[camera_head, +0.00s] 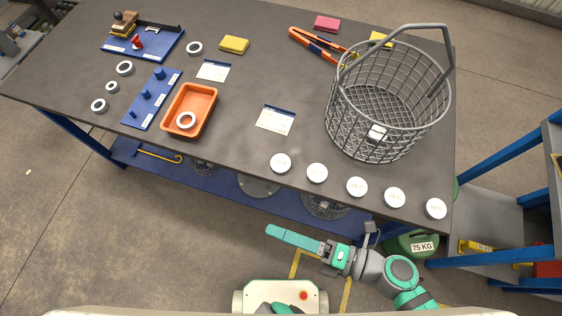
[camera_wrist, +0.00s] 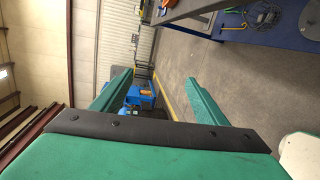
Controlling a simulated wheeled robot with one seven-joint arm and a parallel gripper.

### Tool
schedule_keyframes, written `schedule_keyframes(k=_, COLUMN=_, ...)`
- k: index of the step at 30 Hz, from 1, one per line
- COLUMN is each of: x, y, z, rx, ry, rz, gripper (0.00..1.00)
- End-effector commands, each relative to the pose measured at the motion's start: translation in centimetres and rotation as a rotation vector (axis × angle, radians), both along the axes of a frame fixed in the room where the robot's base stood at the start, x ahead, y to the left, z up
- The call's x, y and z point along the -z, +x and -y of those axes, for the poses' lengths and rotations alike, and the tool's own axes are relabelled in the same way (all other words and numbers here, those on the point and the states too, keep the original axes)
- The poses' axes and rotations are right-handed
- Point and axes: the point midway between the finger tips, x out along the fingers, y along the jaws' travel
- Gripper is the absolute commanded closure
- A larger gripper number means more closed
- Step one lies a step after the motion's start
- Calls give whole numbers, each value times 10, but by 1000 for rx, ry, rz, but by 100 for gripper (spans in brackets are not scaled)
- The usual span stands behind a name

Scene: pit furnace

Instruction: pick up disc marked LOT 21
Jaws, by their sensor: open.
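Several white discs lie in a row along the front edge of the dark table in the head view, among them a leftmost disc (camera_head: 281,163), a second disc (camera_head: 317,172), a middle disc (camera_head: 357,187), a fourth disc (camera_head: 395,197) and a rightmost disc (camera_head: 436,208). Their markings are too small to read, so I cannot tell which is LOT 21. My gripper (camera_head: 270,231) is off the table's front edge, below the row and apart from it. In the wrist view my gripper (camera_wrist: 160,92) shows two green fingers spread wide with nothing between them.
An orange tray (camera_head: 205,106) holding a ring, blue peg boards, cards and loose rings lie left. A blue shelf rack (camera_head: 500,165) stands right. The table's middle is mostly clear.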

Motion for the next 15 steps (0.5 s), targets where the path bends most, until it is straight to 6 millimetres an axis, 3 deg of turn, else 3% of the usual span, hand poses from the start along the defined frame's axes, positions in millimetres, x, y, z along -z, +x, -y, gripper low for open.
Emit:
schedule_keyframes(k=8, x=8, y=14, z=10, rx=-575, ry=-332, rz=379, gripper=33)
schedule_keyframes(k=15, x=10, y=58, z=27, rx=-1054, ry=-574, rz=709, gripper=33)
